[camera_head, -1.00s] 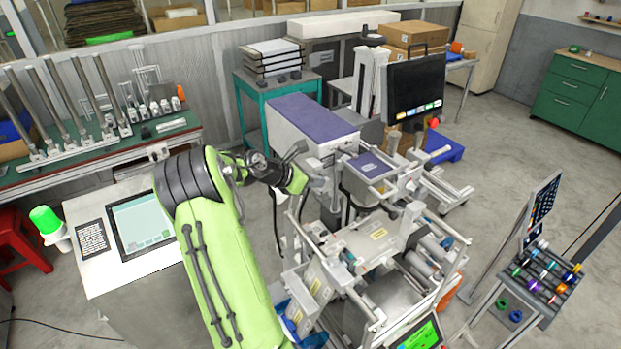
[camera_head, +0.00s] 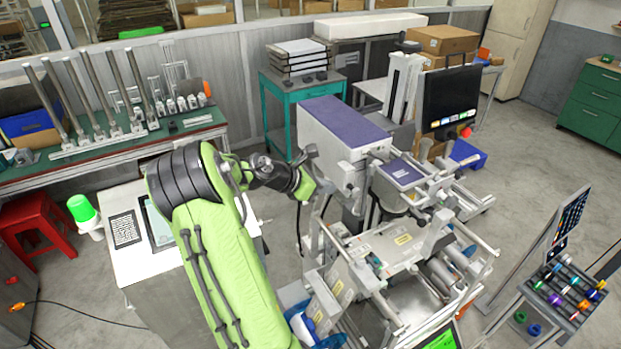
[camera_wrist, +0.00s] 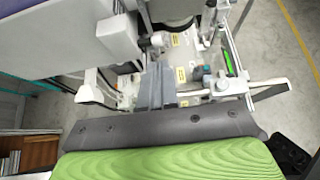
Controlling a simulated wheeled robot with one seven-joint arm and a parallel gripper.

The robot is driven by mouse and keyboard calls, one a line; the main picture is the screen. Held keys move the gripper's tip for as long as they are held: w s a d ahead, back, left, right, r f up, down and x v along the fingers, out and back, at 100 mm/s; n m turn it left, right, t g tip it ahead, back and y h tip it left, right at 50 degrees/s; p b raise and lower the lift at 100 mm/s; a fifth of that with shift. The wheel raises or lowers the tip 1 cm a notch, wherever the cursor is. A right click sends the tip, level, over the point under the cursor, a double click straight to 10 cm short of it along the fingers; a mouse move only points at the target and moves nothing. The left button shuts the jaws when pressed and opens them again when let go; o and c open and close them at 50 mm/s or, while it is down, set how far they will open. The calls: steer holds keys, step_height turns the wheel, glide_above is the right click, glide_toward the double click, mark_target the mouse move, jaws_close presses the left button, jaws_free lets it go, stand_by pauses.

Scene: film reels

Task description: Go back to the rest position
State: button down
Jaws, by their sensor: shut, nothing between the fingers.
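My arm, green with black joints, reaches from the lower middle of the head view toward the machine. My gripper (camera_head: 325,187) is at its end, beside the left side of the grey machine (camera_head: 405,243). In the wrist view the two grey fingers (camera_wrist: 156,86) are together, with nothing between them. The machine's metal plates and yellow labels lie beyond the fingertips there. I cannot tell from these views how far the fingertips are from the machine.
A white cabinet (camera_head: 172,283) with a panel stands left of my arm. A red stool (camera_head: 38,225) and a green bench (camera_head: 140,143) are farther left. A rack of coloured reels (camera_head: 565,293) stands at right. Open floor lies between machine and rack.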

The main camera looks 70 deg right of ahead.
steer(key=v, duration=0.5)
steer(key=shift+w+a+f, duration=0.1)
steer(key=shift+w+a, duration=0.15)
steer(key=shift+w, duration=0.2)
